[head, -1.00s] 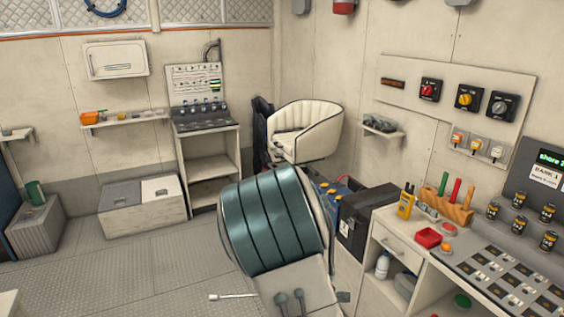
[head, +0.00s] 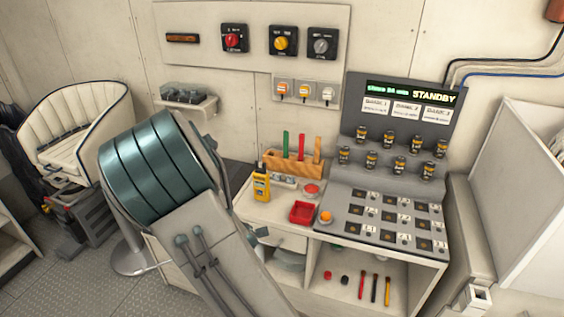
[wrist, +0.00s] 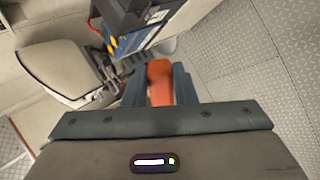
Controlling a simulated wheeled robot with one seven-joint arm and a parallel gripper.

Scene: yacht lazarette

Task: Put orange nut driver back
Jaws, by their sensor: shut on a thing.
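In the wrist view my gripper (wrist: 160,88) is shut on an orange handle, the orange nut driver (wrist: 159,72). The handle sits between the two dark fingers; its shaft cannot be made out there. In the head view my arm crosses the lower left and neither the gripper nor the held driver shows. A wooden rack (head: 283,164) stands at the back of the workbench against the wall, right of my arm. A green handle (head: 286,142) and a red handle (head: 302,146) stand upright in it. My gripper is apart from the rack.
A yellow meter (head: 261,186), a red tray (head: 302,213) and an orange-topped round item (head: 325,217) are on the bench near the rack. A sloped panel (head: 345,222) fills the right side. A cream chair (head: 75,125) stands left. Several tools lie on the shelf below.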

